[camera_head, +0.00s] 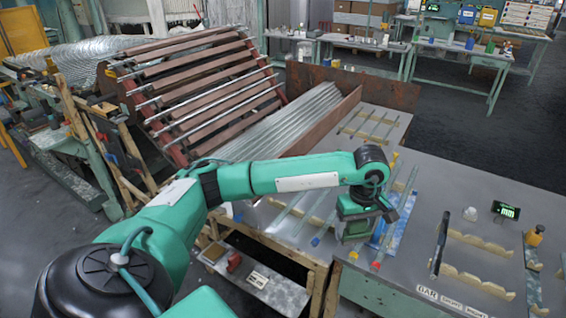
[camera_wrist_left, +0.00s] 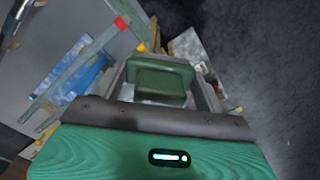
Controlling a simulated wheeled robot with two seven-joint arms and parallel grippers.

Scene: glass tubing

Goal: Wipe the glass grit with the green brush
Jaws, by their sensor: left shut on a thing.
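The green brush (camera_wrist_left: 161,78) sits between the fingers of my left gripper (camera_wrist_left: 163,92) in the left wrist view; I see its green block, but not its bristles. In the head view, my left gripper (camera_head: 358,226) is shut on the brush (camera_head: 356,230) near the front edge of the grey table (camera_head: 455,190). It is just left of a blue strip (camera_head: 402,206). I cannot tell whether the brush touches the tabletop. I cannot make out the glass grit in either view. My right gripper is not in view.
Glass tubes lie on wooden strips beside my left gripper, one with a red end (camera_head: 376,265). A rack with notched wooden supports (camera_head: 480,242), a small display (camera_head: 506,210) and labels (camera_head: 427,294) stand to the right. A slatted conveyor (camera_head: 205,85) is behind left.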

